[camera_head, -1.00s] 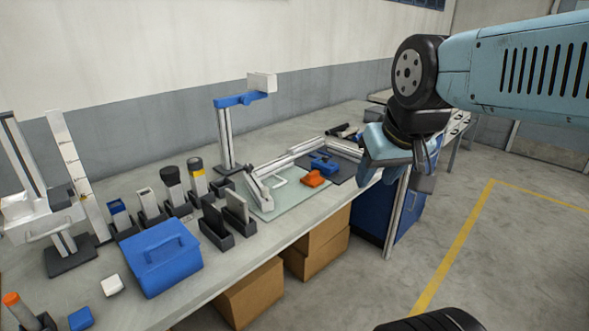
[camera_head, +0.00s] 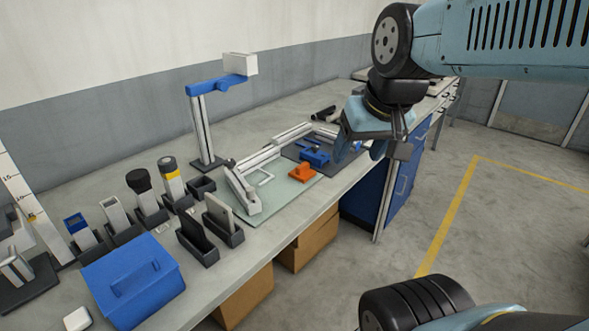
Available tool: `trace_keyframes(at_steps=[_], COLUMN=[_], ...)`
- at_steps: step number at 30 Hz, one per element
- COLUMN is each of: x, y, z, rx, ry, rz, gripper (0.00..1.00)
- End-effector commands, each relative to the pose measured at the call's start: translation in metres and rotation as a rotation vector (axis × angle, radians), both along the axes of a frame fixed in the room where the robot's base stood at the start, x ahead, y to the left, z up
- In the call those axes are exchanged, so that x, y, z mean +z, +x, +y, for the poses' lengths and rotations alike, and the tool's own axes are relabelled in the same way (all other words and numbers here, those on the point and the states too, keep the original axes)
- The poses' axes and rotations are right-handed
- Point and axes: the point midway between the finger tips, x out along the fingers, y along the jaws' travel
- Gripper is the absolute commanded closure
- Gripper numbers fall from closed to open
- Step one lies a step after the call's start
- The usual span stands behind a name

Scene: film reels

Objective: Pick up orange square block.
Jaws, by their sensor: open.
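The orange square block (camera_head: 302,173) lies on the workbench at the near right corner of the pale green mat (camera_head: 283,196). A blue block (camera_head: 316,158) sits just behind it on a dark mat. My gripper (camera_head: 360,152) hangs from my arm at the bench's right front edge, to the right of the orange block and apart from it. Its jaws are open and I see nothing between them. Part of the fingers is hidden by the gripper's own body.
A white frame (camera_head: 240,187) borders the mats. Several holders with upright tools line the bench to the left, beside a blue box (camera_head: 133,283). Cardboard boxes (camera_head: 312,240) sit underneath. The floor (camera_head: 412,225) in front is clear.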

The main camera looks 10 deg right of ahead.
Motion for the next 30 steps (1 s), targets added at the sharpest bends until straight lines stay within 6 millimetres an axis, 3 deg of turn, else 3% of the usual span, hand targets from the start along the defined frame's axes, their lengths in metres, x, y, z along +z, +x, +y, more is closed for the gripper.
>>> trace_keyframes(at_steps=[8,21,30], x=[-0.047,-0.107,-0.137], y=[0.025,0.075,0.124], z=[0.018,0.051,0.052], rx=[-0.135,-0.420,-0.649], ry=[0.231,0.719,1.099], rz=[0.247,0.597,0.759], gripper=[0.11,0.11,0.11])
